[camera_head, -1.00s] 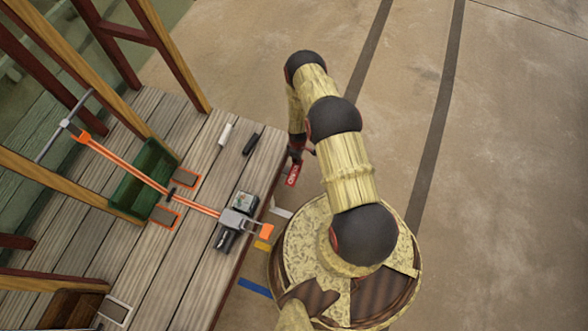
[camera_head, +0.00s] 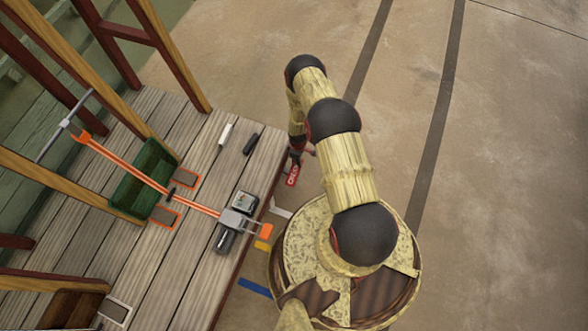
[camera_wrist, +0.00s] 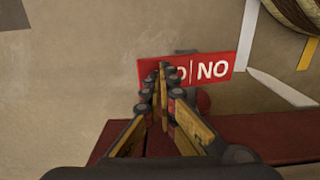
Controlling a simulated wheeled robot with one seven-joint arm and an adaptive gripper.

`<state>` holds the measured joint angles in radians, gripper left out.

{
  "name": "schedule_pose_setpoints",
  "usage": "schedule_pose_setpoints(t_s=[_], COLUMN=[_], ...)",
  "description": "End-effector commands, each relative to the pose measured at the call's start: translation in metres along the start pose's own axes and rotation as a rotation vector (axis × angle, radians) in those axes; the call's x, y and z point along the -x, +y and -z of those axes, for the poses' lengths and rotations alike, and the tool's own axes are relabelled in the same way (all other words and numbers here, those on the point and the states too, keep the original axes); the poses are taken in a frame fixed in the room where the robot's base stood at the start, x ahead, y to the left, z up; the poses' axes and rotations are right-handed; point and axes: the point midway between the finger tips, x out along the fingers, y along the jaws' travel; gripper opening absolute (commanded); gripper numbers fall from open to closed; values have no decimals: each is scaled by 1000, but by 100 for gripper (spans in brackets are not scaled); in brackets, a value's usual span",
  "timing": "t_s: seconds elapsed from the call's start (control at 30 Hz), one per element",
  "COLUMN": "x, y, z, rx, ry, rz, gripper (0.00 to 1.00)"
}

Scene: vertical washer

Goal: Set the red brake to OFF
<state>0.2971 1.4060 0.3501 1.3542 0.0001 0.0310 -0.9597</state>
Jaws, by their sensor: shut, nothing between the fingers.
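A red plate (camera_head: 292,175) with white lettering is at the right edge of the wooden deck in the head view. In the wrist view the red plate (camera_wrist: 213,69) reads "NO" on its right part, and my fingers cover much of its left part. A dark red rounded piece (camera_wrist: 203,101) shows just below the plate. My gripper (camera_wrist: 163,70) is shut with nothing between its fingers, and its tips overlap the plate's left part. I cannot tell whether they touch it.
The wooden deck (camera_head: 190,270) has a dark red edge beam (camera_wrist: 270,135). An orange bar (camera_head: 140,172) crosses a green box (camera_head: 158,165) on the deck. A white strip (camera_wrist: 282,88) lies right of the plate. The floor (camera_head: 520,180) to the right is open.

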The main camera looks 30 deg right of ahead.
Motion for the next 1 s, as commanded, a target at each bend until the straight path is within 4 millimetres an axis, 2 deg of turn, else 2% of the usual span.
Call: schedule_pose_setpoints(t_s=[1.0], x=[-14], y=[-1], z=[-1], rx=[0], ry=[-1], rz=[2], gripper=[0])
